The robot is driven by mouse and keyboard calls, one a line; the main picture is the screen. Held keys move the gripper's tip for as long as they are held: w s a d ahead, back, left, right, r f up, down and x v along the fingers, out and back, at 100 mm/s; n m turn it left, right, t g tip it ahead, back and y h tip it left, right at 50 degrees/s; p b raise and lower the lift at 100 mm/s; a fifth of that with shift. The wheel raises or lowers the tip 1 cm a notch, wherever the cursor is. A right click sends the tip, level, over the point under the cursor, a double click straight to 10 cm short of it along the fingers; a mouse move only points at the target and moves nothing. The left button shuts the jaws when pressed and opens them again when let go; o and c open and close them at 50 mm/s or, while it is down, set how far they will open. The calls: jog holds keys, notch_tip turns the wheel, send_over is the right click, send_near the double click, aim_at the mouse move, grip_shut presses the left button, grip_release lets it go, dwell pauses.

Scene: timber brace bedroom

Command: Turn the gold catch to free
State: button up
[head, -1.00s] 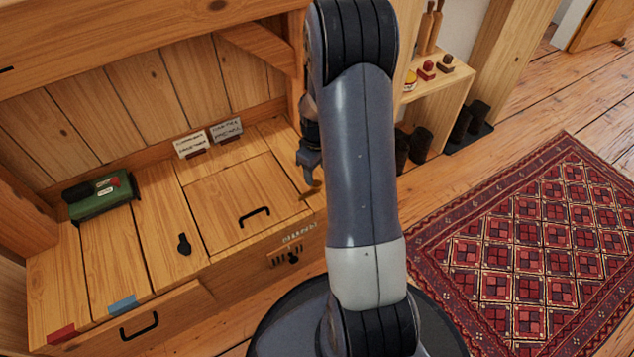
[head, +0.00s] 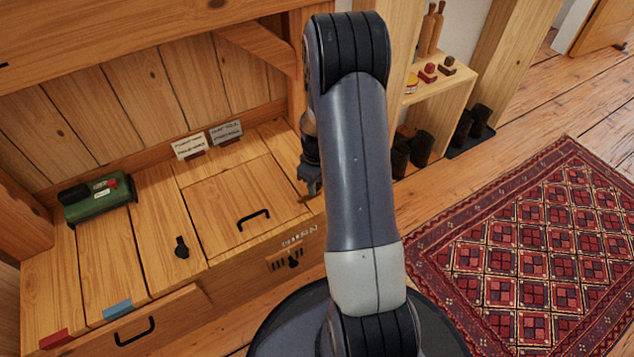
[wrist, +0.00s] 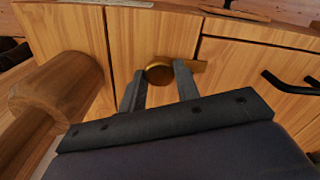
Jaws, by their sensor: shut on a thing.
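The gold catch (wrist: 160,72) shows in the wrist view as a round brass piece with a short arm pointing right. It sits on the wooden surface beside the hatch lid (wrist: 255,65). My gripper (wrist: 161,76) is shut on the catch, one finger on each side of its round part. In the head view my gripper (head: 309,182) is low at the right end of the bench, beside the hatch lid (head: 235,195). My arm hides part of that area, and the catch is not clear there.
The lid has a black handle (head: 254,218). A black keyhole-shaped piece (head: 181,247) and a green box (head: 97,199) are on the bench to the left. Two small signs (head: 189,147) stand behind the lid.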

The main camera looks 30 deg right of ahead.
jog(key=c, duration=0.4)
jog(key=shift+m, duration=0.3)
jog(key=m+p, duration=0.1)
jog(key=m, duration=0.1)
jog(key=shift+m+p, duration=0.3)
jog(key=shift+m, duration=0.1)
jog(key=m+p, duration=0.1)
jog(key=m, duration=0.3)
jog(key=shift+m, duration=0.3)
jog(key=m+p, duration=0.1)
jog(key=m, duration=0.4)
jog(key=m+p, duration=0.1)
jog(key=m, duration=0.3)
jog(key=shift+m, duration=0.6)
